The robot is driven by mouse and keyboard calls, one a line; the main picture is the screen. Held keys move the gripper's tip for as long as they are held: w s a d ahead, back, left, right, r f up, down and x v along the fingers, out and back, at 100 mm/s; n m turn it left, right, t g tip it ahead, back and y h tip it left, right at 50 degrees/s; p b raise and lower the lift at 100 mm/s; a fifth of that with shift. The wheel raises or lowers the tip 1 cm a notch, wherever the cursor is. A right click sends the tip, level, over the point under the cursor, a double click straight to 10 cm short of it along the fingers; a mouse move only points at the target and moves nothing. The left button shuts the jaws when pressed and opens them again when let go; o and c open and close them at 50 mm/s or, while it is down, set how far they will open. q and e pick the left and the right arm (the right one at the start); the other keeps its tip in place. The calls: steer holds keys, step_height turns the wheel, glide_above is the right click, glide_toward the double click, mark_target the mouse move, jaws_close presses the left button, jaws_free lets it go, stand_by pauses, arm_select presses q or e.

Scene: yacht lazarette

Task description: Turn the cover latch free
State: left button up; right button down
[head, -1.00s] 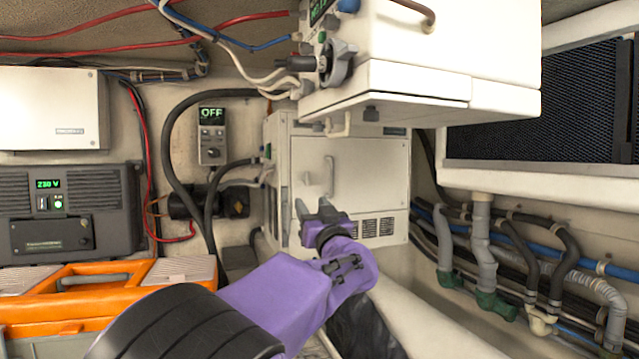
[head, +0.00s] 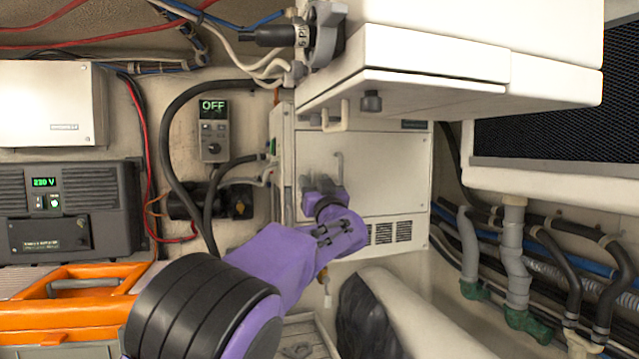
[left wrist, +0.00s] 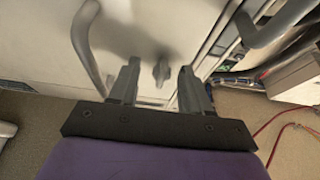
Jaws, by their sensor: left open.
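The white cover (head: 385,165) is the front panel of the box under the overhanging white unit. A curved handle (head: 339,165) stands on it and also shows at the left of the left wrist view (left wrist: 84,45). The small grey latch (left wrist: 161,72) shows slightly blurred on the cover in the left wrist view. In the head view my gripper hides it. My left gripper (head: 316,185) is open in front of the cover, near the handle's lower end. In the left wrist view its two fingers (left wrist: 159,82) stand on either side of the latch. My right gripper is not in view.
A white unit (head: 430,52) overhangs the cover from above. Grey pipes and hoses (head: 515,245) run along the right. A black hose (head: 175,140) hangs at the left, near a controller reading OFF (head: 213,130). An orange toolbox (head: 75,290) stands at the lower left.

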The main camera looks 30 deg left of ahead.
arm_select(q)
steer(key=shift+s+r, duration=0.2)
steer(key=shift+s, duration=0.2)
steer(key=shift+w+d+f, duration=0.1)
steer(key=shift+w, duration=0.05)
jaws_close()
